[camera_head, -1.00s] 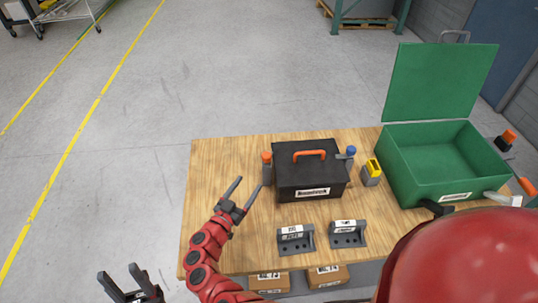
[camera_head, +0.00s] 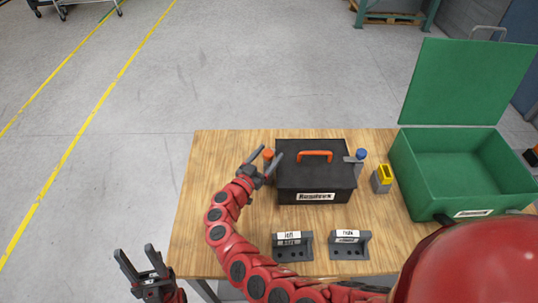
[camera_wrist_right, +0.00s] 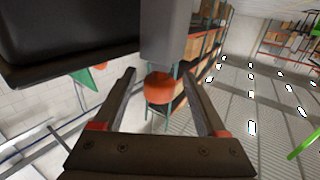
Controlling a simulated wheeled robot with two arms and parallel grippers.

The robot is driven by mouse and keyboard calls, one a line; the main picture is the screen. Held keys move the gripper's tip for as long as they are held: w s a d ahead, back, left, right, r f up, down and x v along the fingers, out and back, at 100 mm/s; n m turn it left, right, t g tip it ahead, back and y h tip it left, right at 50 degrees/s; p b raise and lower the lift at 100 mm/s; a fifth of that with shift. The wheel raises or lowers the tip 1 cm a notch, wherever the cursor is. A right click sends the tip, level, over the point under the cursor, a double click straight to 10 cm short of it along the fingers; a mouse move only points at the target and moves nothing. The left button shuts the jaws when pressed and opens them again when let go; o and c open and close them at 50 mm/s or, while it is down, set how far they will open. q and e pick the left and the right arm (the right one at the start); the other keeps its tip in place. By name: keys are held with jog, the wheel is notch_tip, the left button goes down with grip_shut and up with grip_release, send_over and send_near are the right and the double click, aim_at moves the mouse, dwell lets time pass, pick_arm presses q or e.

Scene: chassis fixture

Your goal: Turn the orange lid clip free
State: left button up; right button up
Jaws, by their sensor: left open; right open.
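The black box (camera_head: 312,178) with an orange handle stands on the wooden table. The orange lid clip (camera_head: 268,154) is at its left side, partly hidden by my right gripper (camera_head: 265,157). In the right wrist view the orange clip (camera_wrist_right: 160,88) shows between the two open fingers, on the end of a grey post (camera_wrist_right: 165,35). I see gaps on both sides of it, so the fingers look apart from it. A blue clip (camera_head: 361,154) is at the box's right side. My left gripper (camera_head: 135,250) is open and empty, off the table's left front corner.
Two grey holders with labels, a left one (camera_head: 292,252) and a right one (camera_head: 349,251), sit near the table's front edge. A yellow-topped grey block (camera_head: 383,174) stands right of the box. An open green case (camera_head: 402,178) is at the right. The table's left part is clear.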

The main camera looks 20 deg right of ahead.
grip_shut()
jog(key=t+y+p, duration=0.1)
jog(key=p, duration=0.1)
jog(key=n+p, duration=0.1)
jog(key=shift+s+d+r+n+t+y+p, duration=0.1)
jog(key=shift+r+n+t+y+p, duration=0.2)
jog(key=shift+r+t+y+p, duration=0.1)
jog(key=shift+f+n+t+y+p, duration=0.35)
jog(key=shift+n+t+y, duration=0.35)
jog(key=shift+y, duration=0.3)
jog(key=shift+n+t+y, duration=0.6)
jog(key=shift+n+y, duration=0.2)
jog(key=shift+y, duration=0.2)
grip_release()
jog(key=shift+f, duration=0.1)
